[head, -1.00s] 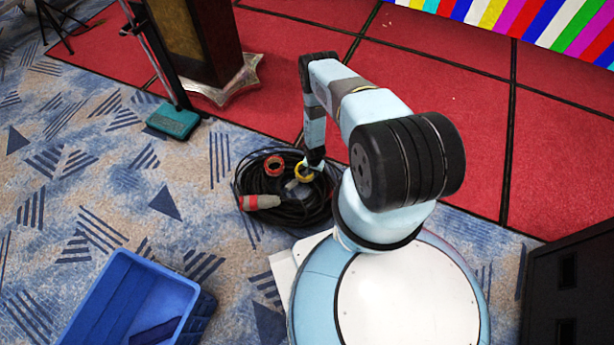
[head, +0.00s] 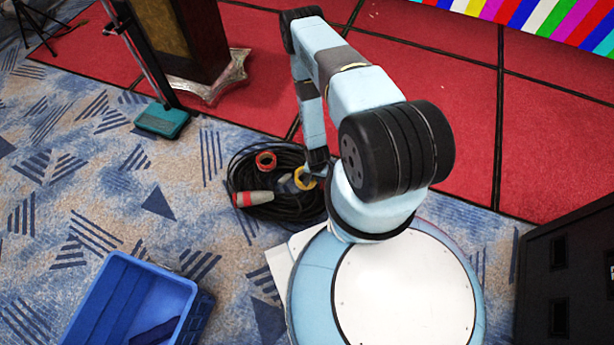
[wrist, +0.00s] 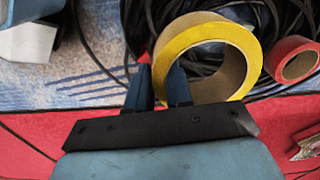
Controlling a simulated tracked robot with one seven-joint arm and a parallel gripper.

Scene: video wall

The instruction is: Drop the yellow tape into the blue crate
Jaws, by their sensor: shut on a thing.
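The yellow tape (wrist: 246,38) is a ring-shaped roll with a brown cardboard core; it also shows in the head view (head: 299,180) over the black cable coil. My gripper (wrist: 168,78) is shut on the near-left part of the roll, with one finger inside the ring and one outside. In the head view my gripper (head: 311,172) is partly hidden by my arm. The blue crate (head: 108,322) stands open on the carpet at the lower left, with a dark blue piece inside it.
The black cable coil (head: 280,207) lies on the carpet, with a red tape roll (head: 265,160) and a grey-red connector (head: 252,199) on it. A podium (head: 190,45) and a teal box (head: 162,121) stand at the upper left. Carpet between coil and crate is clear.

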